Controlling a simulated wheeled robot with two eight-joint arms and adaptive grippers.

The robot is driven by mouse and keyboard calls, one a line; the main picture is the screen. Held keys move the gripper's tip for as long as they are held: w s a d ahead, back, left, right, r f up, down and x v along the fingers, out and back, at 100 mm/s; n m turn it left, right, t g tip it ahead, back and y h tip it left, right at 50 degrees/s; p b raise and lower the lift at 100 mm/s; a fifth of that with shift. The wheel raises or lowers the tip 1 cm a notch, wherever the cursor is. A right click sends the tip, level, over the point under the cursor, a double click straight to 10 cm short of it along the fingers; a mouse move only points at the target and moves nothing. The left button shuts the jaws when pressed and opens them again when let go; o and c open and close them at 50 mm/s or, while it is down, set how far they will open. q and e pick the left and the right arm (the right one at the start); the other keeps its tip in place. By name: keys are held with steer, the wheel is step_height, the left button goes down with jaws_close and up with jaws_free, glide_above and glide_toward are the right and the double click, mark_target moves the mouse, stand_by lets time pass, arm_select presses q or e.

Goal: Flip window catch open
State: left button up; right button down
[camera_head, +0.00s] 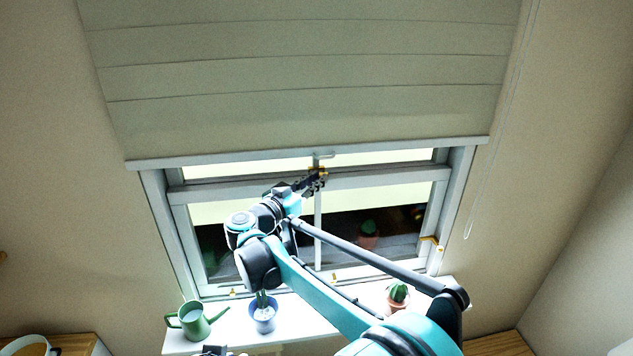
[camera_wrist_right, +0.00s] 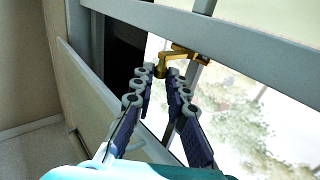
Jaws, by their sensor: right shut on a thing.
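The brass window catch (camera_head: 318,169) sits at the middle of the window's meeting rail. It also shows in the right wrist view (camera_wrist_right: 180,56), just beyond the fingertips, with its end between them. My right gripper (camera_head: 312,181) is at the rail, shut on the catch; it also shows in the right wrist view (camera_wrist_right: 160,73). The fingers hide part of the catch in the head view. A small grey and dark part at the bottom edge may be my left gripper (camera_head: 215,350); its fingers cannot be made out.
A fabric blind (camera_head: 300,80) hangs over the upper window. On the white sill stand a green watering can (camera_head: 192,322), a blue plant pot (camera_head: 263,318) and a potted cactus (camera_head: 398,294). A brass fitting (camera_head: 431,241) is on the right frame. My right arm crosses the window.

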steer(key=c, duration=1.5)
jaws_free()
steer(key=shift+w, duration=0.1)
steer(key=v, duration=1.2)
